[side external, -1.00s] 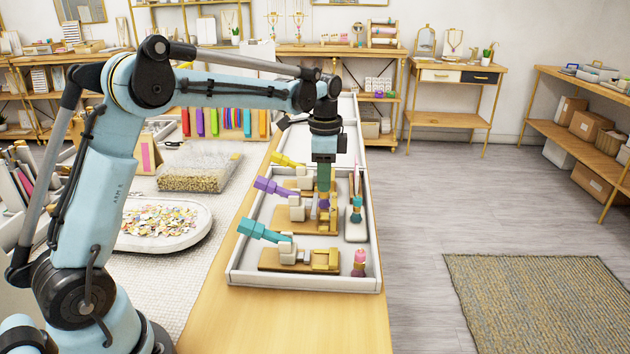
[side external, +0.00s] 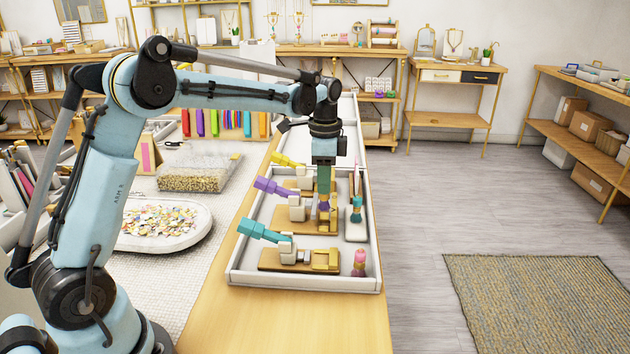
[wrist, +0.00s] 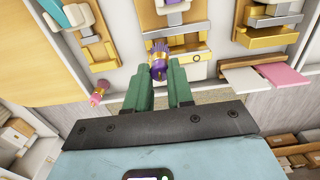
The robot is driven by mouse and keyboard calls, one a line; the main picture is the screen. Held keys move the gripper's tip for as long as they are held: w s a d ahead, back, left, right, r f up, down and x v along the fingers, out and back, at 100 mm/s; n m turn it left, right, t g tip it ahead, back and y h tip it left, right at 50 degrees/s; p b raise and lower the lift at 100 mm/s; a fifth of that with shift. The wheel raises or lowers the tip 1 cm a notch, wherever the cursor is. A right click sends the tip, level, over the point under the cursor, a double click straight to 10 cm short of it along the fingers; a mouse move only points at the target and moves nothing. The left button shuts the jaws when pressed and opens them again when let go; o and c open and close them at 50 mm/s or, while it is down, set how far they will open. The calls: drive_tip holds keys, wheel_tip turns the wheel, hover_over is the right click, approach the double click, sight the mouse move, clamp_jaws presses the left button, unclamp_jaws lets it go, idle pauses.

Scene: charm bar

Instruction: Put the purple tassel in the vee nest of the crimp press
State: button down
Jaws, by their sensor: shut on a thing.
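My gripper (side external: 323,190) points straight down, its green fingers shut on the purple tassel (wrist: 158,58). The tassel shows between the fingertips in the wrist view, its gold-banded end towards the fingers. In the side view it is at the gold nest end of the middle crimp press, which has a purple handle (side external: 270,187), a white body (side external: 298,208) and a wooden base (side external: 288,224). The press's gold block (wrist: 190,68) lies right behind the tassel in the wrist view. The fingers hide part of the nest, so I cannot tell if the tassel touches it.
A teal-handled press (side external: 262,232) stands in front and a yellow-handled press (side external: 288,160) behind, in the same white tray (side external: 305,282). A pink tassel (side external: 359,263) stands at the tray's front right.

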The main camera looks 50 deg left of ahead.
sight(324, 209)
drive_tip(key=shift+f, duration=2.35)
idle(2.0)
drive_tip(key=c, duration=0.9)
unclamp_jaws()
wheel_tip(324, 209, up, 12)
drive_tip(key=shift+r, duration=0.1)
drive_tip(key=shift+s, duration=0.1)
